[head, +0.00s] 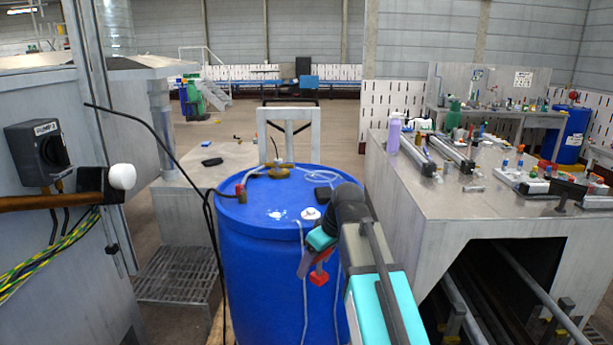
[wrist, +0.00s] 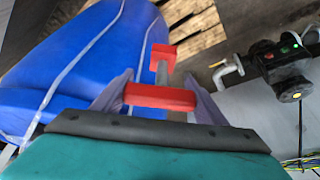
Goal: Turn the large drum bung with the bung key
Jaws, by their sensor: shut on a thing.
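My gripper (head: 312,266) is shut on a red-ended tool with a grey shaft, which looks like the bung key (wrist: 160,97). In the wrist view the grey fingers stand on both sides of its red crossbar. The key also shows in the head view (head: 320,276), below the drum's top rim, at its near right side. The blue drum (head: 262,255) stands upright; its side also fills the left of the wrist view (wrist: 60,75). On its lid are a white round cap (head: 311,213) and a brass fitting (head: 279,172). I cannot tell which is the large bung. Key and lid fittings look apart.
A black cable (head: 165,145) hangs beside the drum at left. A grey bench (head: 450,212) with tools stands right, a machine (head: 60,240) with a pipe left.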

